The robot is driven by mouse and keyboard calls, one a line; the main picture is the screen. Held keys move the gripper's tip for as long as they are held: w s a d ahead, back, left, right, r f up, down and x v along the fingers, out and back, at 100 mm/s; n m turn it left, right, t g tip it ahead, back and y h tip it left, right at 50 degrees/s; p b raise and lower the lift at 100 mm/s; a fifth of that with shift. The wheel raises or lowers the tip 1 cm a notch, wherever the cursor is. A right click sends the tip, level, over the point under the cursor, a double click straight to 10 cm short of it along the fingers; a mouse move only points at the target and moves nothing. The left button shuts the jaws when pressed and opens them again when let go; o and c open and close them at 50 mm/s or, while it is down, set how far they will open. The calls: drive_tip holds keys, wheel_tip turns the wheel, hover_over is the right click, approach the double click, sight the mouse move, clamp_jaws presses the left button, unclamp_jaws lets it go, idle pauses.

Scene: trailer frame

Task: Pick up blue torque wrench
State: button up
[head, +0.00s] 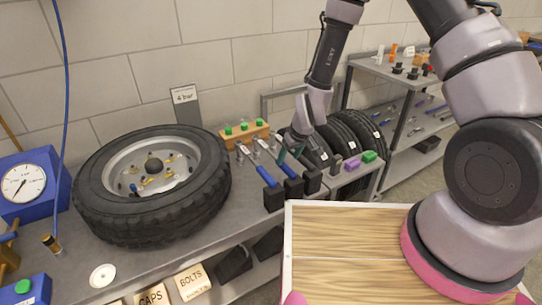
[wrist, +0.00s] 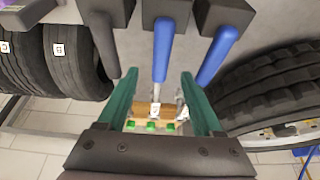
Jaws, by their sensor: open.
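Two blue-handled torque wrenches show in the wrist view: a middle one (wrist: 163,48) and one to its right (wrist: 217,55). A dark-handled one (wrist: 103,45) is on the left. In the head view, a blue wrench handle (head: 266,176) leans from a black holder at the bench's front edge; the other handles are partly hidden near my gripper. My gripper (wrist: 158,92) is open, with green fingers pointing toward the wrenches. The middle blue wrench lies between the finger lines, and I see no finger closed on it. Exact finger clearance cannot be told.
A large tyre (head: 150,180) lies on the bench left of the wrenches. A wooden block with green-topped pieces (head: 245,133) stands behind them. More tyres (head: 345,135) stand at the right. Purple (head: 353,163) and green (head: 369,156) blocks sit on the bench's right end.

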sight(285, 165)
drive_tip(key=shift+x, duration=3.6)
drive_tip(key=shift+s, duration=0.1)
drive_tip(key=shift+c, duration=0.3)
clamp_jaws()
